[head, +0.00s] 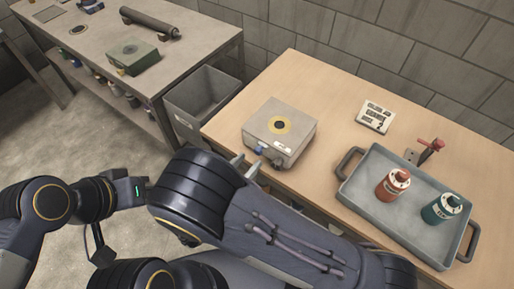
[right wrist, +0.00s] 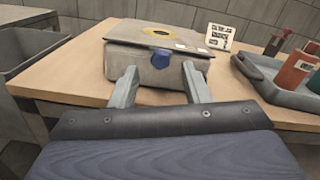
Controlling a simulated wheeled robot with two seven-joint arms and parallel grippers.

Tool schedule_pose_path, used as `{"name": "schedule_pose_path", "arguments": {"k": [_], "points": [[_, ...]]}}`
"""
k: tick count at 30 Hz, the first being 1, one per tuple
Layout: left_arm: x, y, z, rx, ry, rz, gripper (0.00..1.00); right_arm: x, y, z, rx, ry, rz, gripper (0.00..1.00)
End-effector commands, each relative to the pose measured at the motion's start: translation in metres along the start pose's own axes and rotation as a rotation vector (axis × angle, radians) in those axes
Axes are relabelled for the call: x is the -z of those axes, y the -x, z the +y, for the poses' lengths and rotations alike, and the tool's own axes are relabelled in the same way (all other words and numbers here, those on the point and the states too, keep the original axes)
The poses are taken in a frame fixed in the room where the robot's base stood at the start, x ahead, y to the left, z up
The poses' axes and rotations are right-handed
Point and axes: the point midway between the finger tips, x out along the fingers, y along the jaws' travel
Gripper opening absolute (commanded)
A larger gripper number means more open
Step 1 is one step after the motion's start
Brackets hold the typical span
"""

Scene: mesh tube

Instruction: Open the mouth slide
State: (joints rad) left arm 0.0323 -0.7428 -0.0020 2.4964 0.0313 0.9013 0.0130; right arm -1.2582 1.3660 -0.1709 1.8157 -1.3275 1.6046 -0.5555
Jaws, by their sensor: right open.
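A grey box (head: 296,124) with a yellow-ringed dark round mouth (head: 279,125) on top sits on the wooden table. A blue knob (head: 260,151) is on its front face, and it also shows in the right wrist view (right wrist: 160,59). I cannot tell whether the slide of the mouth is open or shut. My right gripper (head: 245,165) is open just in front of the box. In the right wrist view its two fingers (right wrist: 160,86) are spread either side of the knob, short of it, with nothing between them. My left gripper cannot be made out.
A tray (head: 432,242) with a red bottle (head: 393,185) and a green bottle (head: 441,208) stands at the right. A white panel (head: 375,117) lies behind. A grey bin (head: 201,96) stands left of the table. Another bench (head: 188,48) is at the back left.

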Motion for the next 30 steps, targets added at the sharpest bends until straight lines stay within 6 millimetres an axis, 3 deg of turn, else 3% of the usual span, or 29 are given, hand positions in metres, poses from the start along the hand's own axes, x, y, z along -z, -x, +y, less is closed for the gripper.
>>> {"name": "schedule_pose_path", "arguments": {"k": [3,9,20,30], "points": [[0.003,0.005,0.002,0.000,0.000,0.000,0.25,-0.001,-0.022,-0.001,0.005,0.002,0.002,0.43],[0.004,0.009,0.004,0.000,0.000,0.000,0.25,0.000,-0.047,-0.001,0.003,0.000,0.003,0.43],[0.005,0.009,0.004,0.000,0.000,0.000,0.25,0.001,-0.054,-0.001,0.002,0.000,0.004,0.43],[0.005,0.009,0.004,0.000,0.000,0.000,0.25,0.001,-0.054,-0.001,0.002,-0.001,0.004,0.01]]}}
